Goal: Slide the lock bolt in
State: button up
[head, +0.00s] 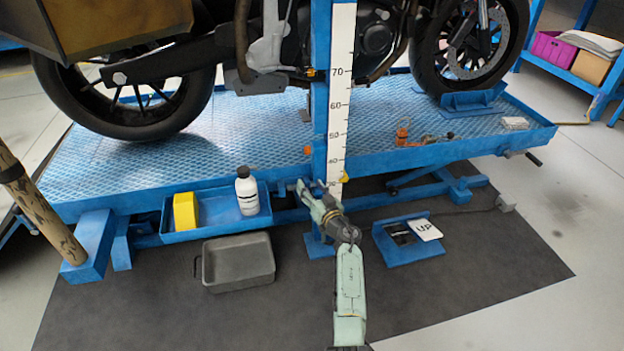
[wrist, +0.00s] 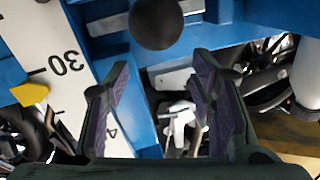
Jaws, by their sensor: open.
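A round black knob (wrist: 156,22), which looks like the handle of the lock bolt, shows at the top of the wrist view in front of a blue lift part. I cannot make out the bolt's shaft or how far in it sits. My gripper (wrist: 162,62) is open and empty. The knob lies past its fingertips, roughly in line with the gap and apart from both fingers. In the head view, my gripper (head: 304,188) is beside the blue post (head: 319,110) at the lift's front edge. The knob is not clear there.
A white scale (head: 341,90) with a yellow pointer (head: 344,177) stands by the post. A blue side tray (head: 205,235) holds a white bottle (head: 247,193) and a yellow block (head: 185,211). A grey pan (head: 238,268) and blue pedal (head: 393,254) are on the floor mat.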

jog(key=shift+r, duration=2.8)
jog(key=shift+s+d, duration=0.1)
